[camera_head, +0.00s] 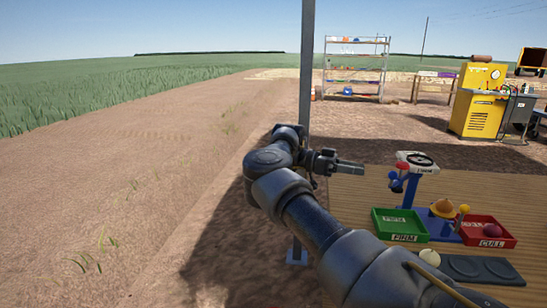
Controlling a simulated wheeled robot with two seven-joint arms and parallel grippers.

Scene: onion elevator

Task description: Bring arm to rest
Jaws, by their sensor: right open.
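My right arm comes in from the bottom right and reaches up and away across the left part of the wooden table (350,190). Its gripper (352,166) points right, held above the table's far left part. The jaws are open and nothing shows between them. The gripper is apart from the blue stand with a round dial (417,162), which is to its right. My left gripper is not in view.
A green FIRM tray (401,237) and a red CULL tray (488,242) holding a dark red onion (492,230) flank an orange-brown onion (443,208). A pale onion (430,257) lies near a dark pad (482,269). A grey post (307,70) rises behind my arm.

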